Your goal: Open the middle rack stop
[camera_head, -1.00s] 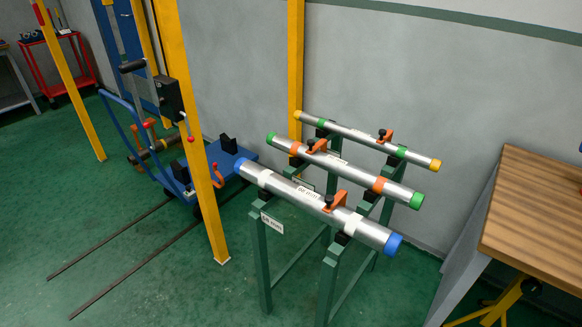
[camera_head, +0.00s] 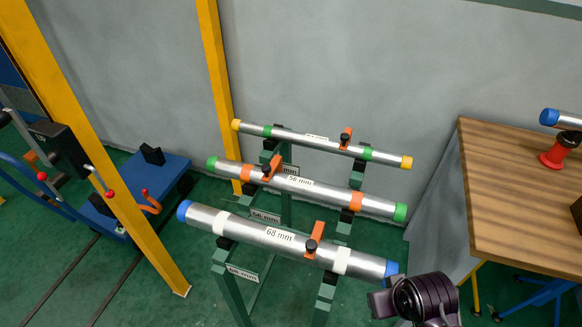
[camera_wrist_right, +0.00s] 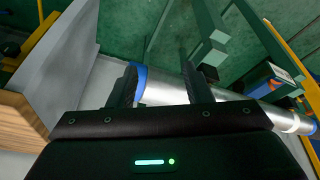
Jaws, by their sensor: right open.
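The middle rack stop (camera_head: 271,168) is an orange piece with a black knob, standing up near the left part of the green-capped middle pipe (camera_head: 325,190), labelled 56 mm. The front pipe (camera_head: 255,233) has blue caps, a 68 mm label and its own orange stop (camera_head: 315,240). My right gripper (camera_head: 378,303) is at the front pipe's right end, away from the middle stop. In the right wrist view my gripper (camera_wrist_right: 162,85) is open. The blue-capped pipe end (camera_wrist_right: 141,82) shows between its fingers; I cannot tell whether they touch it. My left gripper is out of view.
A yellow-capped pipe (camera_head: 310,142) with an orange stop (camera_head: 346,138) lies at the back of the green rack (camera_head: 228,285). A wooden-topped bench (camera_head: 520,190) stands at right. A yellow post (camera_head: 100,160) and blue cart (camera_head: 150,185) are at left.

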